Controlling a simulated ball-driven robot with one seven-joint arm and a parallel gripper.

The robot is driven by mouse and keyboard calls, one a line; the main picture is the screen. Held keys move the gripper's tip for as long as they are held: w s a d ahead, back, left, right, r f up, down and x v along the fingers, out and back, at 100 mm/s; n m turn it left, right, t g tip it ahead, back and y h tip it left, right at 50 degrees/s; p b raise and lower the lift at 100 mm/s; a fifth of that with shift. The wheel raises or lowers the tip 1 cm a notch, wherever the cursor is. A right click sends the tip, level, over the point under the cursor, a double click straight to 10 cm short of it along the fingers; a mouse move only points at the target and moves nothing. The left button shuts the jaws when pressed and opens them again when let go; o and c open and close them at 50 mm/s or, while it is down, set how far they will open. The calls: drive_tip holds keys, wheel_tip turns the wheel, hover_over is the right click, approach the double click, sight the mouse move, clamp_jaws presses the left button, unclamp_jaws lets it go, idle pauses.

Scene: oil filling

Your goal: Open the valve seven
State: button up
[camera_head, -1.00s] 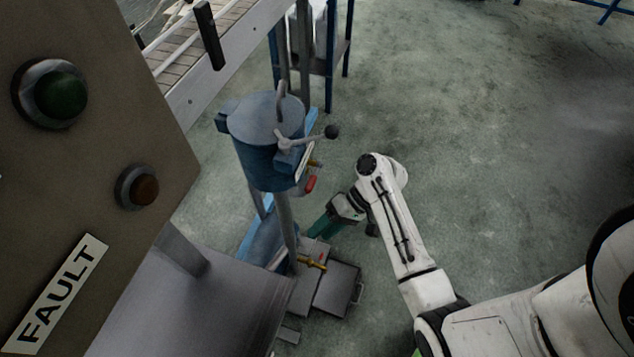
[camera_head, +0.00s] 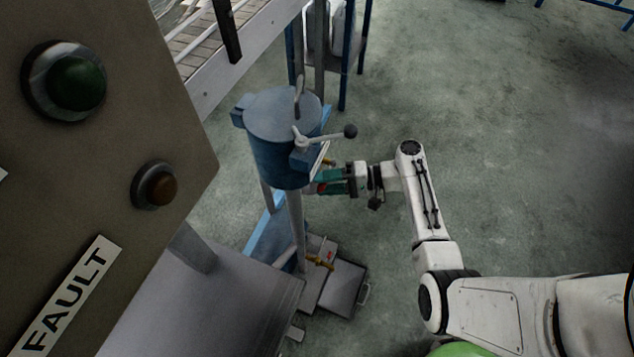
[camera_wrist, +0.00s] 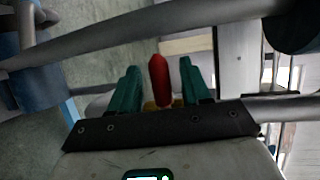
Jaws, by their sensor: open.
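My gripper (camera_head: 318,184) is beside the right side of the blue cylindrical tank (camera_head: 270,158), just under its small front box. In the wrist view the two green fingers of my gripper (camera_wrist: 160,80) stand apart. A red valve handle (camera_wrist: 159,78) stands upright between them, with a gap to the finger on either side. A brass-coloured part shows at the foot of the handle. In the head view my gripper largely hides this handle. I see no number marking the valve.
A lever with a black knob (camera_head: 350,131) sticks out above my gripper. A lower brass valve (camera_head: 319,262) sits over grey boxes (camera_head: 343,289) on the floor. A FAULT panel (camera_head: 100,160) fills the left. The floor to the right is free.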

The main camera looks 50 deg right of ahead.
drive_tip(key=shift+x, duration=1.25)
drive_tip(key=shift+c, duration=0.2)
clamp_jaws()
